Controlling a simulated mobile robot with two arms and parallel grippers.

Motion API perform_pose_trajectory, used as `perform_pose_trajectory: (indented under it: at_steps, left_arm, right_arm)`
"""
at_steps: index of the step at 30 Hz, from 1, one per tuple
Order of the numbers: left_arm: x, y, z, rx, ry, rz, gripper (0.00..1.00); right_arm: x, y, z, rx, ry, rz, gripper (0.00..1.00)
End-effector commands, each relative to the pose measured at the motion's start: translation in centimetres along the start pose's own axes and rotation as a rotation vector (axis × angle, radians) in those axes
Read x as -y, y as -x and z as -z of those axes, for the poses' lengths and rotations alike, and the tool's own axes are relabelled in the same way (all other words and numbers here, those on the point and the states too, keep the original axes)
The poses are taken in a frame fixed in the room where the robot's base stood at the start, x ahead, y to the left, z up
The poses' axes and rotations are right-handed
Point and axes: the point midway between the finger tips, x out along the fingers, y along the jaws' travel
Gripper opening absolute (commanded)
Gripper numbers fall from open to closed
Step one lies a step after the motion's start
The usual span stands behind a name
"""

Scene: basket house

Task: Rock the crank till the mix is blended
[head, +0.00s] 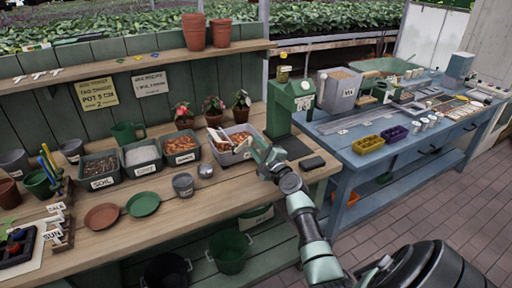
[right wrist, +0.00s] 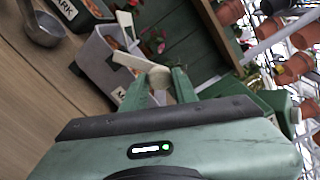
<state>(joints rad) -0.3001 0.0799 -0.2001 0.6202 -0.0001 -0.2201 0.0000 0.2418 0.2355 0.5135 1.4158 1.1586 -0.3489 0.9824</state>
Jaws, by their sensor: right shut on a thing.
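The mix tub (head: 232,145) is a grey box with a white label and orange-brown chunks inside, on the wooden bench beside the green machine. A pale crank bar (head: 217,137) lies over it; in the right wrist view the bar (right wrist: 130,63) runs to a tan round knob (right wrist: 159,77). My right gripper (head: 250,144) reaches in from the right at the tub's right edge. In the right wrist view its fingers (right wrist: 159,90) are shut around the knob. How well the mix is blended cannot be told. My left gripper is not in view.
The green machine (head: 290,103) stands close behind my right gripper. Labelled tubs, including the bark tub (head: 181,150), sit to the left. A metal scoop (right wrist: 42,25) and a grey pot (head: 183,184) are nearby. A blue table (head: 345,150) stands at right.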

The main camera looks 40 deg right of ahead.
Motion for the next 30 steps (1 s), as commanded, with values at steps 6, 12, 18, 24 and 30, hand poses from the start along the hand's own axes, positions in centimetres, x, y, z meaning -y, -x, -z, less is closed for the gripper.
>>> perform_pose_trajectory:
  at_steps: [6,12,18,24,30]
  left_arm:
    - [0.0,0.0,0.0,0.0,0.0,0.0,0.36]
    - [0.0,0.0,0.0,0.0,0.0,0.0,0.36]
    - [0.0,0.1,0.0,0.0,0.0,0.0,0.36]
    - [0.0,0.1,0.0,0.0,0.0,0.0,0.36]
    - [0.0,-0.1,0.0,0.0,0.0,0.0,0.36]
  right_arm:
    - [-0.2,0.0,0.1,-0.001,0.002,-0.003,0.5]
    - [-0.1,0.0,0.0,-0.001,0.002,-0.002,0.5]
    - [-0.1,1.6,0.1,-0.001,0.003,-0.001,0.5]
    - [-0.2,5.1,0.1,-0.002,0.002,-0.003,0.5]
    - [-0.2,7.4,0.1,-0.002,0.002,-0.003,0.5]
